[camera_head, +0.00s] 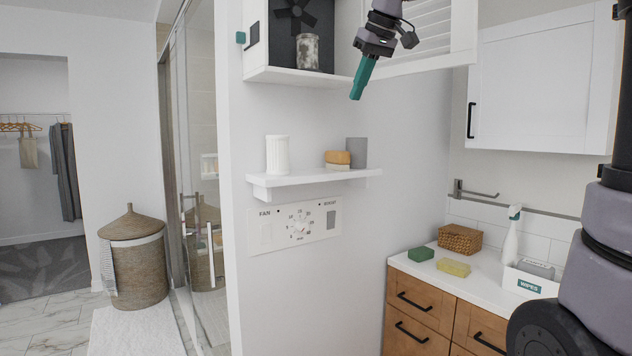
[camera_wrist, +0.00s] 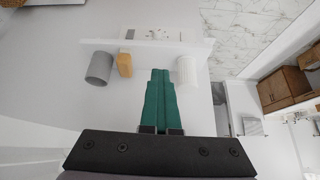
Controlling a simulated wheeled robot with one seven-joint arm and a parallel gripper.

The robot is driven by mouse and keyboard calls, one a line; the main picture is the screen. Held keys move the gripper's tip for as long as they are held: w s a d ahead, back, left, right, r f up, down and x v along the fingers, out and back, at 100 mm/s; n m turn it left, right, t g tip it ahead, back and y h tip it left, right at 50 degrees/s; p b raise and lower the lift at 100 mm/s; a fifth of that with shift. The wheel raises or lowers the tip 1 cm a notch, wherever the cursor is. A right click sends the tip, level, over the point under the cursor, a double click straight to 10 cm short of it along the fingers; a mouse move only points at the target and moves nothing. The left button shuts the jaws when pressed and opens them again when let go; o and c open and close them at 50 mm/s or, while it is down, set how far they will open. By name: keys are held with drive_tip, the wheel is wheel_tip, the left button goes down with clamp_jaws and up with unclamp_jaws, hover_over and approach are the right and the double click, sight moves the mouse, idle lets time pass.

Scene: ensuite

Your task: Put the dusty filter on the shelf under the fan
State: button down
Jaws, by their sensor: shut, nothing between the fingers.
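A mottled grey-white cylinder (camera_head: 307,51), which looks like the dusty filter, stands inside the open white fan housing (camera_head: 290,76), in front of the dark fan (camera_head: 295,14). The white shelf (camera_head: 315,179) is on the wall below the housing and also shows in the wrist view (camera_wrist: 150,46). My gripper (camera_head: 355,97), with teal fingers, is shut and empty. It points down in front of the housing's right side, above the shelf and apart from the filter. In the wrist view its closed fingertips (camera_wrist: 160,71) point toward the shelf. The filter is not seen there.
The shelf holds a white ribbed cylinder (camera_head: 277,155), a tan brush or sponge (camera_head: 338,158) and a grey cylinder (camera_head: 356,152). Bare shelf lies between the white cylinder and the brush. The louvred door (camera_head: 425,40) stands open at right. A fan control panel (camera_head: 296,226) is below.

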drive_tip(key=w+d+f+m+h, duration=0.1)
drive_tip(key=d+f, duration=0.5)
drive_tip(key=f, duration=1)
drive_tip(key=w+d+f+m+h, duration=0.1)
drive_tip(key=w+d+f+m, duration=0.2)
drive_tip(key=f, duration=1.3)
drive_tip(key=w+d+f+m+t+h, duration=0.1)
drive_tip(key=w+d+f+m, duration=0.1)
drive_tip(key=w+d+f, duration=0.4)
drive_tip(key=d+f, duration=0.4)
drive_tip(key=f, duration=0.6)
drive_tip(key=shift+w, duration=0.3)
drive_tip(key=shift+r, duration=0.1)
